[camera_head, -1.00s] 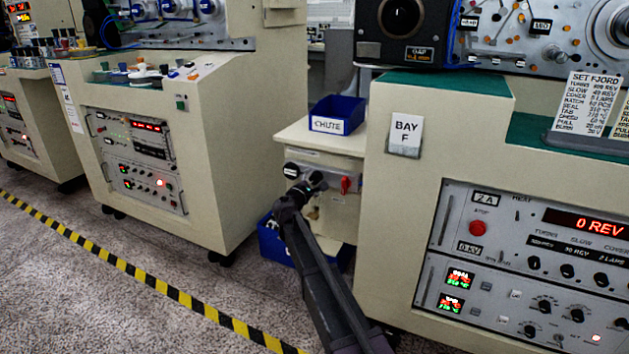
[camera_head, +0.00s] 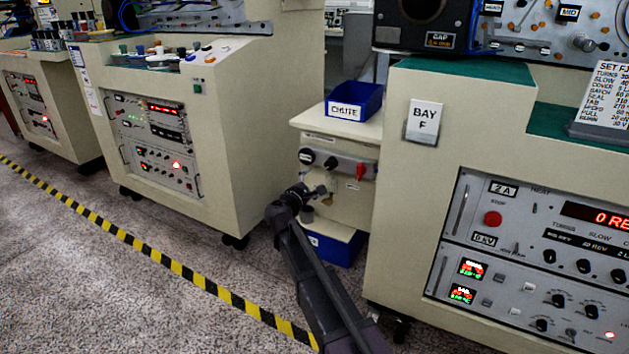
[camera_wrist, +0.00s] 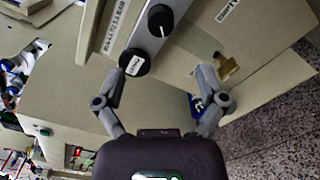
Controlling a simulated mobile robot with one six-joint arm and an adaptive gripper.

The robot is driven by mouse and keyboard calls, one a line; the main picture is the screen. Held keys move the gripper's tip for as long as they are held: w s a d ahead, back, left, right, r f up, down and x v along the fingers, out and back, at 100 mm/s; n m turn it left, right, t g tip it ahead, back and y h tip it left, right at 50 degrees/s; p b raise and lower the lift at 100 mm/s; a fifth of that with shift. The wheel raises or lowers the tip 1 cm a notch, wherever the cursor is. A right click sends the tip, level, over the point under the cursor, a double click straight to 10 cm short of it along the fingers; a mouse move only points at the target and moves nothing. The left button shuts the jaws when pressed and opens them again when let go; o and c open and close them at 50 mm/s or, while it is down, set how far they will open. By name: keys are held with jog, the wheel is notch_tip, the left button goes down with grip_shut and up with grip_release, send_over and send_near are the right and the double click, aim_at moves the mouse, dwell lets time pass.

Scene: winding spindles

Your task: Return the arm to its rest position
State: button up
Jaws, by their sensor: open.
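My arm (camera_head: 325,290) reaches up from the bottom of the head view to the front of a small cream cabinet (camera_head: 335,208). My gripper (camera_head: 318,192) is in front of that cabinet, below its knob strip. In the wrist view my gripper (camera_wrist: 163,82) has its two grey fingers spread wide with nothing between them. Beyond the fingers is a grey strip with a black knob (camera_wrist: 160,19) and a round black labelled part (camera_wrist: 134,62). The left fingertip overlaps the labelled part's lower edge; I cannot tell whether it touches.
A blue CHUTE bin (camera_head: 355,102) sits on the small cabinet, with another blue bin (camera_head: 335,246) low beneath it. The BAY F cabinet (camera_head: 395,180) stands close on the right, another machine (camera_head: 235,150) on the left. Open floor (camera_head: 170,310) lies left, crossed by a yellow-black stripe (camera_head: 175,266).

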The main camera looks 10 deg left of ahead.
jog(key=s+d+f+m+g+p, duration=0.1)
jog(key=s+d+f+m+g, duration=0.25)
jog(key=d, duration=0.45)
jog(key=s+d+f+m+g+h, duration=0.1)
jog(key=s+d+f+m+g, duration=0.3)
jog(key=d, duration=0.5)
jog(key=s+d+f+m+g+p, duration=0.1)
jog(key=s+d+f+m+g, duration=0.3)
jog(key=d, duration=0.4)
jog(key=s+d+f+m+g+y+p, duration=0.1)
jog(key=s+d+m+g+y, duration=0.3)
jog(key=s, duration=0.5)
jog(key=s+d+f+m+g+y+p, duration=0.1)
jog(key=s+d+f+m+g+y, duration=0.3)
jog(key=s, duration=0.6)
notch_tip(320, 180, up, 39)
jog(key=a+m+t+p, duration=0.1)
jog(key=t+p, duration=0.1)
jog(key=p, duration=3.5)
jog(key=shift+w+a+h, duration=0.15)
jog(key=shift+a+h, duration=0.25)
jog(key=shift+r+t, duration=0.1)
jog(key=shift+t, duration=0.15)
